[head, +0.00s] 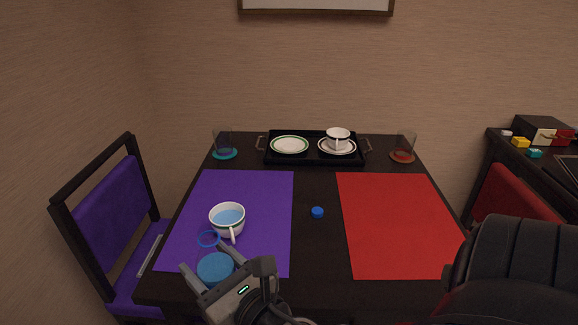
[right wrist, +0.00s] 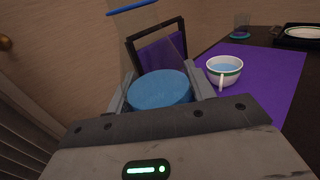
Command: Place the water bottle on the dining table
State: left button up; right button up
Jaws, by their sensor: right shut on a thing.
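My right gripper (head: 228,270) is shut on a clear bottle with blue contents (head: 215,267) and a blue ring, at the near left corner of the dining table (head: 315,265). In the right wrist view the bottle (right wrist: 160,88) sits between the fingers, its clear part and blue ring reaching up the picture. Whether its base touches anything is hidden. A white mug (head: 226,220) holding blue liquid stands on the purple mat (head: 265,190), just beyond the bottle. A small blue cap (head: 317,212) lies on bare table between the mats. My left gripper is not in view.
A black tray (head: 313,160) with a plate (head: 289,145) and a cup on a saucer stands at the table's back, between two glasses on coasters. The red mat (head: 395,220) is clear. A purple chair (head: 110,220) stands left; a red chair (head: 510,205) stands right.

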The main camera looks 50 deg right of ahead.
aim_at(320, 272)
jog(key=z, duration=1.3)
jog(key=k, duration=0.45)
jog(key=u, duration=0.75)
